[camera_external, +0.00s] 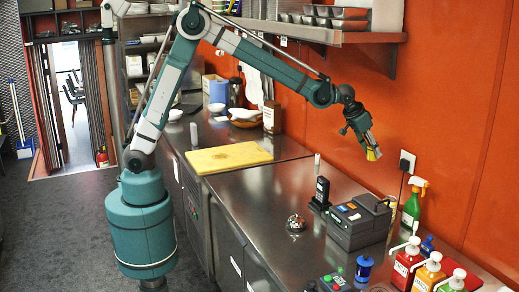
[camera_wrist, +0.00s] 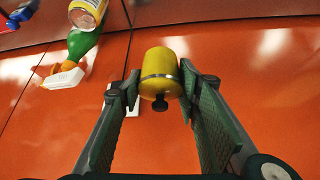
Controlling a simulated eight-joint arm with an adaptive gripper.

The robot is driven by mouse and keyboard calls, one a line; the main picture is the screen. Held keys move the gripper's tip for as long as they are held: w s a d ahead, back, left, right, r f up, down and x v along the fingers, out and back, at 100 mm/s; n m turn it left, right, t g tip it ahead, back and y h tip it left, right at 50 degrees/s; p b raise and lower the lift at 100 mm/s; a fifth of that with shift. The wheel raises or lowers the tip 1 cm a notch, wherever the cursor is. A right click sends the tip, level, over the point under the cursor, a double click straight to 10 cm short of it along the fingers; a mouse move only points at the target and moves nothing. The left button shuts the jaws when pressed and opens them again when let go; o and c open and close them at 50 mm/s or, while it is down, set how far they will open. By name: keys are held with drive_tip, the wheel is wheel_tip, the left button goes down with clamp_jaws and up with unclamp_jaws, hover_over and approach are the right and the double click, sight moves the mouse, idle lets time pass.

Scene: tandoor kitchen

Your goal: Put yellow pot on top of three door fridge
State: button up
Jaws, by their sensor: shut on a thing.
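The yellow pot (camera_wrist: 160,70) is between the two fingers of my gripper (camera_wrist: 160,95) in the wrist view, with a dark knob toward the camera. In the external view a small yellow part of the pot (camera_external: 373,154) shows at the end of my gripper (camera_external: 369,143), in the air above the steel counter and near the orange wall. My gripper is shut on the pot. The steel counter with dark door fronts below (camera_external: 232,262) runs along the wall; I cannot tell whether these doors are the three door fridge.
A spray bottle (camera_external: 413,204), card machine (camera_external: 359,222), phone (camera_external: 320,193) and bell (camera_external: 296,223) stand on the counter (camera_external: 262,190). Sauce bottles (camera_external: 407,262) stand at the front right. A yellow board (camera_external: 228,157) lies farther back. A shelf with metal pans (camera_external: 337,22) overhangs the wall side.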

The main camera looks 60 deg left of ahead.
drive_tip(key=s+a+n+g+y, duration=0.2)
drive_tip(key=a+n+y, duration=0.55)
drive_tip(key=a, duration=5.25)
drive_tip(key=s+a+n+g, duration=0.1)
drive_tip(key=s+a+n, duration=0.3)
drive_tip(key=a, duration=0.5)
drive_tip(key=s+a+n, duration=0.1)
drive_tip(key=s+a, duration=0.5)
drive_tip(key=a, duration=0.2)
drive_tip(key=s+a+n+g, duration=0.1)
drive_tip(key=s+a+n, duration=0.3)
drive_tip(key=a, duration=0.5)
drive_tip(key=s+a+n+g, duration=0.3)
drive_tip(key=s+a, duration=1.6)
drive_tip(key=s, duration=0.2)
wheel_tip(320, 180, down, 12)
drive_tip(key=shift+w+d, duration=0.15)
drive_tip(key=shift+d, duration=0.15)
drive_tip(key=shift+f, duration=0.1)
drive_tip(key=shift+f+b, duration=0.35)
drive_tip(key=shift+f, duration=2.75)
